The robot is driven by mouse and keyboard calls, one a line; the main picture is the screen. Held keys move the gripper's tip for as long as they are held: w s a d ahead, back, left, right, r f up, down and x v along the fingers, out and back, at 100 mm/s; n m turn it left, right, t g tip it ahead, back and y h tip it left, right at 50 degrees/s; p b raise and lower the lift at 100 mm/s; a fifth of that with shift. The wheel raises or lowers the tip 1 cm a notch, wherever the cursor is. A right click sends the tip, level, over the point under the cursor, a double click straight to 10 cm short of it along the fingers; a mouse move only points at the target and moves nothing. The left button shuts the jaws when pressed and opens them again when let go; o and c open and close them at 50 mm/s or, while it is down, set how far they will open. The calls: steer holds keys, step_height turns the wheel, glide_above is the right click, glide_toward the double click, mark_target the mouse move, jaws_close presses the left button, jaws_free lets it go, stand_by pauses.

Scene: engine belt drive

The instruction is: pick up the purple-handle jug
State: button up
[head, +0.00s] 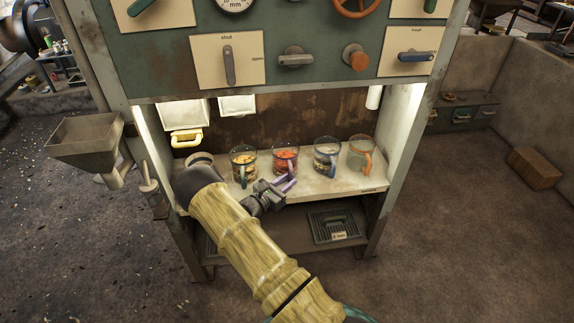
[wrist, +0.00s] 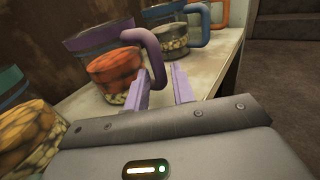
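The purple-handle jug (head: 285,160) is a clear jug with orange contents, upright on the pale shelf (head: 310,186). In the wrist view the jug (wrist: 100,65) is at upper centre left, and its purple handle (wrist: 153,50) curves toward my gripper. My gripper (wrist: 161,72) has two pale purple fingers, spread apart and open. The lower end of the handle shows close to the fingertips, in line with the gap between them. I cannot tell whether they touch it. In the head view my gripper (head: 287,182) is at the shelf's front, just before this jug.
A teal-handle jug (head: 243,162) stands left of it. A blue-handle jug (head: 326,155) and an orange-handle jug (head: 361,154) stand to the right. A panel with levers (head: 229,64) overhangs the shelf. A grey hopper (head: 86,138) is at the left post.

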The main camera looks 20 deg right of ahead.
steer(key=x, duration=0.4)
steer(key=shift+d+b, duration=0.15)
steer(key=shift+b, duration=0.2)
jaws_close()
